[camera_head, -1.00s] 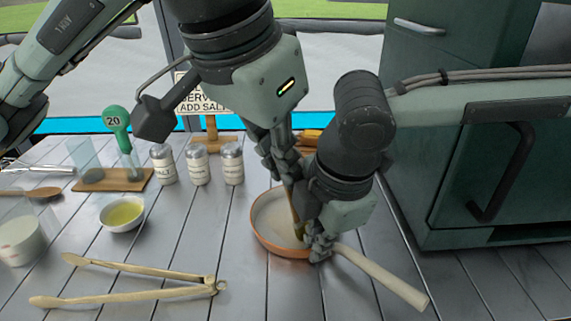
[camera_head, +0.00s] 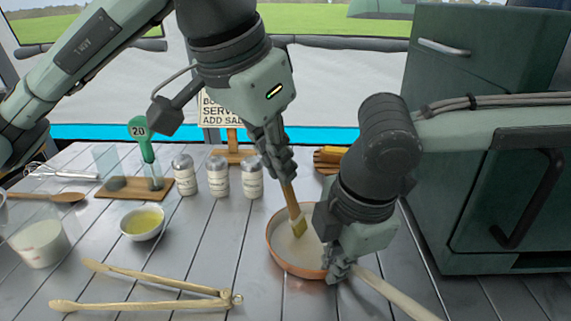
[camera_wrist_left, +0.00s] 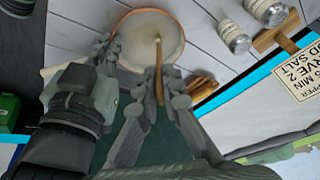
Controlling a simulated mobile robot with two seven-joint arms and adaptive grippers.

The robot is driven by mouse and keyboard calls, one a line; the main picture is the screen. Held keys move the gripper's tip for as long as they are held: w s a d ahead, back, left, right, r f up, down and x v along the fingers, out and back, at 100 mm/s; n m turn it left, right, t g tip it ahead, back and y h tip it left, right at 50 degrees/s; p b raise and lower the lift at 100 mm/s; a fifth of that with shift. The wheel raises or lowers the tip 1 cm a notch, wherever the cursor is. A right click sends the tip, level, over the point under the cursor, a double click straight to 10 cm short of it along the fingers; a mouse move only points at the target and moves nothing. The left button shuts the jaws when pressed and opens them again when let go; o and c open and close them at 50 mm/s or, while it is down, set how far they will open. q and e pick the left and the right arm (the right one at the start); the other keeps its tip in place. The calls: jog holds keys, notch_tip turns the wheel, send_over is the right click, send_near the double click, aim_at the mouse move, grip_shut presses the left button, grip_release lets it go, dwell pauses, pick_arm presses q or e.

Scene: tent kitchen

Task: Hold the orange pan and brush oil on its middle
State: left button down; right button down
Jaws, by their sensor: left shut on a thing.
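The orange pan (camera_head: 277,255) sits on the table with its pale handle (camera_head: 395,296) toward the lower right. My left gripper (camera_head: 281,172) is shut on the wooden brush (camera_head: 291,204). The brush hangs over the inside of the pan, its pale bristles toward the pan's floor; contact is unclear. My right gripper (camera_head: 338,268) is at the pan's rim where the handle begins; its finger closure is hidden. A white bowl (camera_head: 142,232) of yellow oil stands at left. The left wrist view shows the pan (camera_wrist_left: 128,42) beyond the gripper (camera_wrist_left: 150,92) and brush (camera_wrist_left: 159,85).
Wooden tongs (camera_head: 150,300) lie in front left. Several shakers (camera_head: 219,178) and a sign (camera_head: 222,112) stand behind the pan. A cup of white contents (camera_head: 38,245) and a wooden spoon (camera_head: 45,198) are at far left. A green cabinet (camera_head: 490,150) blocks the right.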

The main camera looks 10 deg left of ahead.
pick_arm(q)
jog(key=shift+w+d+r, duration=0.1)
jog(key=shift+w+d, duration=0.35)
jog(key=shift+w, duration=0.05)
jog(key=shift+s+d, duration=1.85)
jog(key=shift+d, duration=1.3)
jog(key=w+a, duration=0.5)
jog(key=a, duration=0.2)
jog(key=shift+w+r, duration=0.25)
jog(key=shift+w, duration=0.15)
dwell(0.3)
